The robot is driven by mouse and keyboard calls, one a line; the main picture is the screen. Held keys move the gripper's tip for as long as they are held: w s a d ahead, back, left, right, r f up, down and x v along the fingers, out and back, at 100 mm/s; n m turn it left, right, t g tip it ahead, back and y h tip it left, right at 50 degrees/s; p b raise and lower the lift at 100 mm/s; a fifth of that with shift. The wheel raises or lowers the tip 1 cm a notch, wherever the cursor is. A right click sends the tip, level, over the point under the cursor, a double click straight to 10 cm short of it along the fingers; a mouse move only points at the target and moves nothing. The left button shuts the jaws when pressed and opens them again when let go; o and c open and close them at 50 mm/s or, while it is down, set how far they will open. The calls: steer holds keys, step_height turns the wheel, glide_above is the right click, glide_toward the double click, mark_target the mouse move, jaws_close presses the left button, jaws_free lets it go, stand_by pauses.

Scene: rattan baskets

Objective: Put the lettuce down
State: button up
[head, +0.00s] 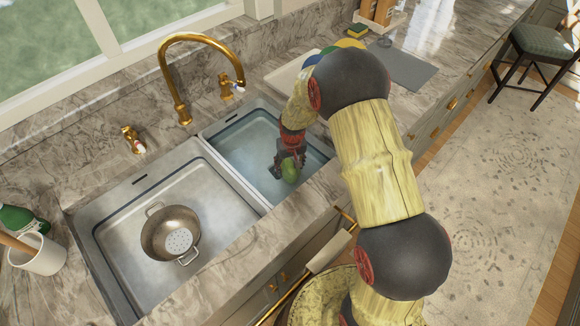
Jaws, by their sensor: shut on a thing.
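My gripper (283,166) reaches down into the right sink basin (240,135). It is shut on a small green lettuce (289,171), which shows at the fingers. The lettuce is partly covered by the gripper. I cannot tell whether the lettuce touches the basin floor. The basin looks bluish inside, and no other object shows in it.
The left basin (205,212) holds a metal colander (160,232). A gold faucet (180,100) arches behind the basins. A white cup (40,258) and a green bottle (18,219) stand at the far left. A grey board (405,70) and a sponge (356,31) lie beyond my arm.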

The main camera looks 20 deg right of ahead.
steer(key=o, duration=1.3)
step_height(320, 180, up, 12)
steer(key=s+p, duration=0.1)
steer(key=p, duration=0.2)
step_height(320, 180, up, 9)
glide_above(291, 166)
steer(key=s+a, duration=0.1)
steer(key=s, duration=0.2)
steer(key=s+a+r+t, duration=0.2)
steer(key=s+r, duration=0.6)
steer(key=r, duration=0.4)
steer(key=s+r, duration=0.2)
steer(key=s, duration=0.3)
steer(key=s+a+r+t, duration=0.1)
steer(key=s+r, duration=0.1)
steer(key=s, duration=0.4)
steer(key=s+a+r+n+t, duration=0.1)
steer(key=s+r, duration=0.2)
steer(key=s, duration=0.2)
steer(key=shift+s+a, duration=0.1)
steer(key=shift+s, duration=0.25)
